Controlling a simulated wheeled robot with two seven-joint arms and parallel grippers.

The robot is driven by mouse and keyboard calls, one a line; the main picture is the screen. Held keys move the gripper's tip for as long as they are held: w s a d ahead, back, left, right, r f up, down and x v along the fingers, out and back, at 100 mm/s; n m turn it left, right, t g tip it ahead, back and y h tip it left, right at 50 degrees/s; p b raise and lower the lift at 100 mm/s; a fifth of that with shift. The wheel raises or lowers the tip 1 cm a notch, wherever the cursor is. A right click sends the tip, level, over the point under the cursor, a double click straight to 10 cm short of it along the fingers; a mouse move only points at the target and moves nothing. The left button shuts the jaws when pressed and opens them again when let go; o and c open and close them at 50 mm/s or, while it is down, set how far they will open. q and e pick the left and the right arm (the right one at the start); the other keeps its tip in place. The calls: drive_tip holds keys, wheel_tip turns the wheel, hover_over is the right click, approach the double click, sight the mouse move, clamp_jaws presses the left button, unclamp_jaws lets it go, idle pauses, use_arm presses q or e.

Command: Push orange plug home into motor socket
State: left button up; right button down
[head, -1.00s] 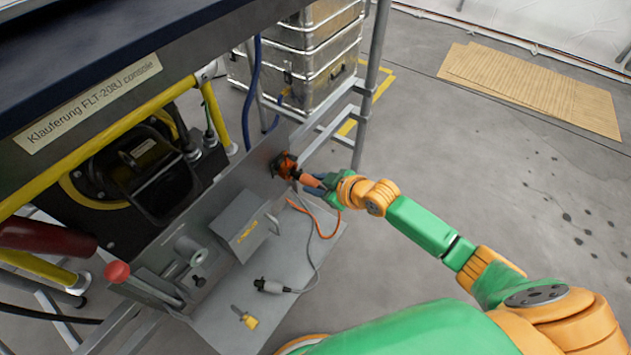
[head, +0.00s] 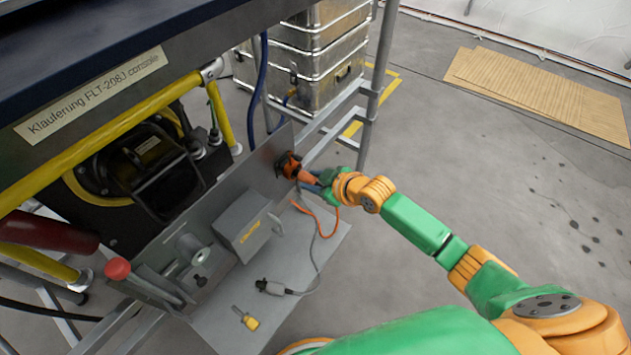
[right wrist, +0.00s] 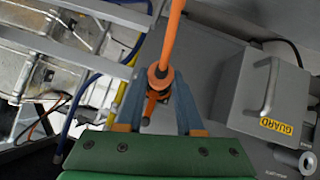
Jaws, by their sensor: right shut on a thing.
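The orange plug (head: 305,177) is in line with the motor socket (head: 286,163), a dark round fitting with orange in it on the upright grey panel. The plug's front end meets the socket; how deep it sits cannot be told. My right gripper (head: 316,183) is shut on the plug from the right. My left gripper is out of view.
A grey guard box (head: 243,226) stands left of my gripper. A table leg (head: 374,85) and metal cases (head: 318,60) stand behind.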

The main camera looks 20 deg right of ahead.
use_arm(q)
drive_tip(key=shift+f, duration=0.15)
use_arm(e)
drive_tip(key=shift+w+a, duration=0.2)
drive_tip(key=shift+w, duration=0.1)
drive_tip(key=shift+c, duration=2.3)
unclamp_jaws()
drive_tip(key=shift+s+d+r, duration=0.15)
drive_tip(key=shift+s+r, duration=0.05)
drive_tip(key=shift+r, duration=0.05)
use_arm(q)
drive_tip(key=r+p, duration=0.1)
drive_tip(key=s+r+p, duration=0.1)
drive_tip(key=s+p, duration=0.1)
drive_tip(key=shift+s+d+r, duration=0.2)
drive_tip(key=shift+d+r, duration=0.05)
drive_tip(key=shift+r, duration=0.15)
use_arm(e)
drive_tip(key=v, duration=0.6)
drive_tip(key=shift+s, duration=0.2)
drive_tip(key=shift+r, duration=0.1)
